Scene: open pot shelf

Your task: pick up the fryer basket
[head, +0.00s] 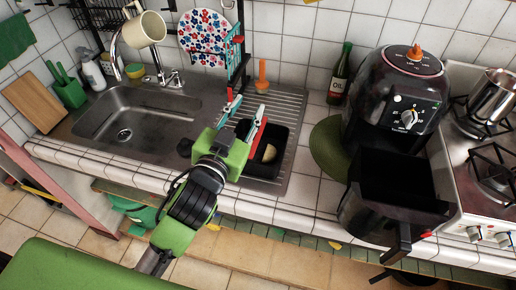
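The black air fryer (398,110) stands on the counter at the right. A deep black fryer basket (352,212) stands in front of it, open at the top, with its handle (399,246) pointing toward the front edge. Its inside is dark, and I cannot tell whether it is empty. My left gripper (248,108) is well to the left of the basket, over the draining board. Its fingers are spread, with nothing seen between them. My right gripper is not in view.
A black tray (284,168) with a pale piece of food lies beneath my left gripper. A sink (140,108) is at the left. An oil bottle (340,78) and a green round mat (328,146) are left of the fryer. A stove with a steel pot (492,98) is at the right.

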